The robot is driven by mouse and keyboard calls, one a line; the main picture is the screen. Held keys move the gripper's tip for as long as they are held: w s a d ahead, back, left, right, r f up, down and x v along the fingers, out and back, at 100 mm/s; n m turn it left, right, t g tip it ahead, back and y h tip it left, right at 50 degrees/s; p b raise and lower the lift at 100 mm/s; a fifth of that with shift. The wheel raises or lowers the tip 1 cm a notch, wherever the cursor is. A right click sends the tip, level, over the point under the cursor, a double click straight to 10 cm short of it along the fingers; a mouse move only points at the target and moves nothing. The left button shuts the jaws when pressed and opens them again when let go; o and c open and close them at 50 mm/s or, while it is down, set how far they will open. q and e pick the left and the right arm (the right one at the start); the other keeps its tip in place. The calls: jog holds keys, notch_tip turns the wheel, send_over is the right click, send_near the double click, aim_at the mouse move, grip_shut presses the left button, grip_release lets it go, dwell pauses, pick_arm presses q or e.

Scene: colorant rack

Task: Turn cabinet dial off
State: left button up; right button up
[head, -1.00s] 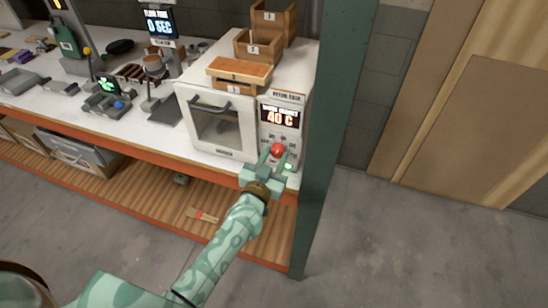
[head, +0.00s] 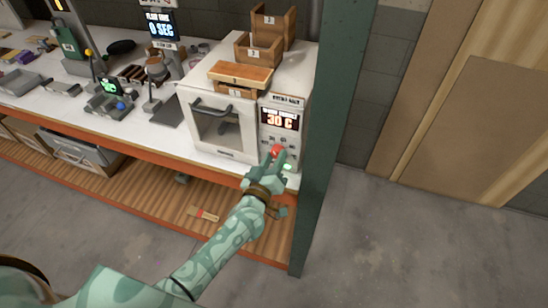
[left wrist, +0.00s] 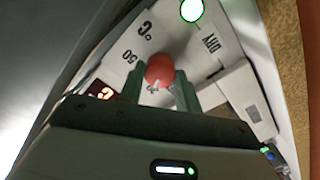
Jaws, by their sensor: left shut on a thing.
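The white warming cabinet (head: 222,150) stands at the right end of the bench, its door shut. Its display (head: 280,118) reads 30 C. The red dial (head: 277,151) is on the panel below the display; it also shows in the left wrist view (left wrist: 160,70). My left gripper (left wrist: 158,88) is shut on the red dial, one finger on each side. In the head view my left gripper (head: 270,163) looks turned and hides part of the panel. Marks "50", "C" and "DRY" show around the dial in the wrist view. My right gripper is not in view.
Wooden boxes (head: 262,50) and a wooden board (head: 239,72) sit on top of the cabinet. A green post (head: 329,150) rises close to its right side. A green light (left wrist: 193,10) glows on the panel. Scales and tools stand on the bench to the left.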

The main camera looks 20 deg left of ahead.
pick_arm(q)
jog(key=n, duration=0.4)
jog(key=shift+n, duration=3.1)
jog(key=o, duration=1)
jog(key=shift+c, duration=0.2)
jog(key=s, duration=1.6)
jog(key=shift+s+a+f+p, duration=0.2)
jog(key=shift+a+f+p, duration=0.1)
jog(key=shift+p, duration=0.15)
